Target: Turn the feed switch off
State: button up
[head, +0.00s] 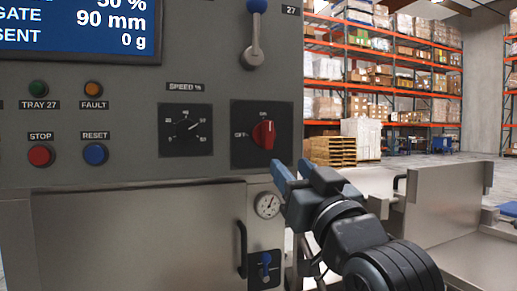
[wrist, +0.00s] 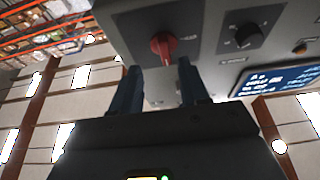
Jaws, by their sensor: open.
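The feed switch is a red rotary knob (head: 264,134) on a dark square plate on the grey panel. An "OFF" label is at its left and a small label is above it. Its grip stands roughly upright, not turned towards "OFF". In the wrist view the red knob (wrist: 163,46) appears beyond and between my fingertips. My gripper (head: 291,170) is open and empty, below and slightly right of the knob, apart from it. Its two fingers also show in the wrist view (wrist: 160,68).
A speed dial (head: 186,130) is left of the switch. A blue-balled lever (head: 254,35) is above; a gauge (head: 267,204) and small blue lever (head: 265,264) are below. Stop (head: 41,155) and reset (head: 95,153) buttons sit left. A metal tray (head: 440,205) is at the right.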

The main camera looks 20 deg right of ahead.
aim_at(270, 134)
jog(key=w+r, duration=0.1)
jog(key=w, duration=0.1)
jog(key=w+r, duration=0.2)
jog(key=w, duration=0.1)
jog(key=w+r, duration=0.2)
jog(key=w, duration=0.1)
jog(key=shift+a+r+p, duration=0.25)
jog(key=shift+p, duration=0.1)
jog(key=shift+s, duration=0.1)
jog(key=shift+c, duration=0.2)
grip_shut()
